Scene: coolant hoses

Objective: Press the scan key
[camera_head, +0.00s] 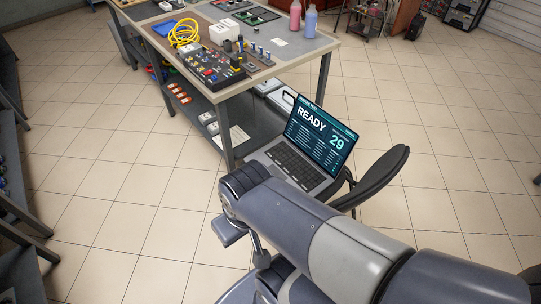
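An open laptop (318,134) rests on the seat of a black chair, its screen lit with the word READY and the number 29. Its keyboard (290,162) faces up, with its near edge close to my arm in the picture. The keys are too small to read, so I cannot tell which one is the scan key. My grey arm crosses the lower right, in front of the chair. The fingers of my gripper do not show.
The chair's backrest (377,176) rises right of the laptop. A workbench (298,55) behind holds a black panel with several knobs (208,66), a coiled yellow hose (184,33) and two bottles. Shelving stands at the left edge. Tiled floor is open to the left and right.

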